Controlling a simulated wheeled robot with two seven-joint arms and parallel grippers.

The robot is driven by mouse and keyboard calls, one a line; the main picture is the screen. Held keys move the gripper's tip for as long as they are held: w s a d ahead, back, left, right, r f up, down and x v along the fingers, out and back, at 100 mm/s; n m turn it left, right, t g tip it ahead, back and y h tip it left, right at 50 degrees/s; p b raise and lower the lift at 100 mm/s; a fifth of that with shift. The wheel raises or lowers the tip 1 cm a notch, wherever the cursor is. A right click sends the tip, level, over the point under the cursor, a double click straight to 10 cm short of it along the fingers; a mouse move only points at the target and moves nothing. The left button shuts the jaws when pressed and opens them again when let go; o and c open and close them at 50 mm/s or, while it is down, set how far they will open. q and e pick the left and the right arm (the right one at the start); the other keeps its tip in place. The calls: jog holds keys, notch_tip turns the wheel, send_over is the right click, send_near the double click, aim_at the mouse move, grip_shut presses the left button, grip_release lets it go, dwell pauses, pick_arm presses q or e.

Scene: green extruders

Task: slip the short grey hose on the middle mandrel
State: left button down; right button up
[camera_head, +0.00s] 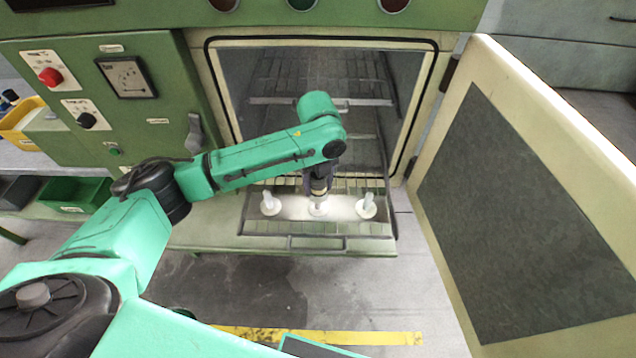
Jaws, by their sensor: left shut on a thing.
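Three pale mandrels stand on round white bases in a row on the pulled-out rack: the left mandrel (268,202), the middle mandrel (318,209) and the right mandrel (367,206). My left gripper (319,190) points down right over the middle mandrel and is shut. What it holds looks like the short grey hose (318,196), but it is small and mostly covered by the fingers. I cannot tell whether the hose is around the middle mandrel or just above it. My right gripper is not in view.
The rack (262,228) juts from the open oven chamber (315,75) of the green machine. The heavy oven door (530,210) stands open on the right. A control panel (105,95) is at the left, with a yellow bin (22,118) and a green bin (75,194) beside it.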

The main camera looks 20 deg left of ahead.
aim_at(318, 195)
pick_arm(q)
jog(key=shift+f, duration=0.15)
jog(key=shift+f+b, duration=0.45)
jog(key=shift+f, duration=0.6)
jog(key=shift+f+b, duration=0.4)
jog(key=shift+f, duration=0.7)
jog(key=shift+c, duration=1)
grip_release()
